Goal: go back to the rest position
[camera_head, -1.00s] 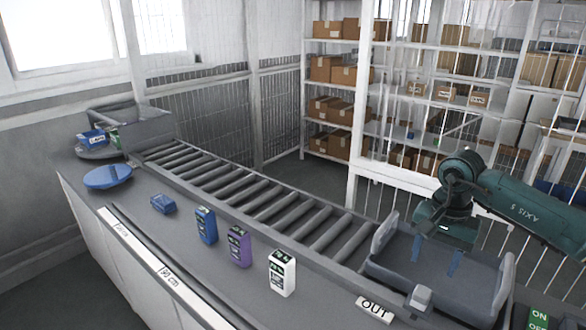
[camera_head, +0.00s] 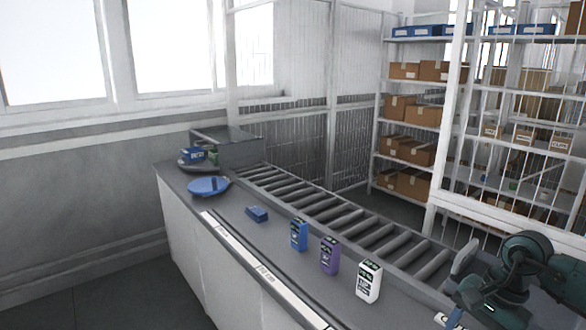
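My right gripper (camera_head: 476,322), on the dark green arm at the lower right, is partly cut off by the bottom edge. One blue finger (camera_head: 455,317) shows at its left side, spread outward; the other finger is out of the picture. I see nothing held in it. It hangs at the right end of the counter, near the end of the roller conveyor. My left gripper is not in view.
The counter holds a white carton (camera_head: 369,281), purple carton (camera_head: 329,256), blue carton (camera_head: 299,235), small blue item (camera_head: 257,214) and blue disc (camera_head: 208,187). The roller conveyor (camera_head: 330,212) runs behind them. Shelves with boxes (camera_head: 408,183) stand behind a white frame. Floor shows at lower left.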

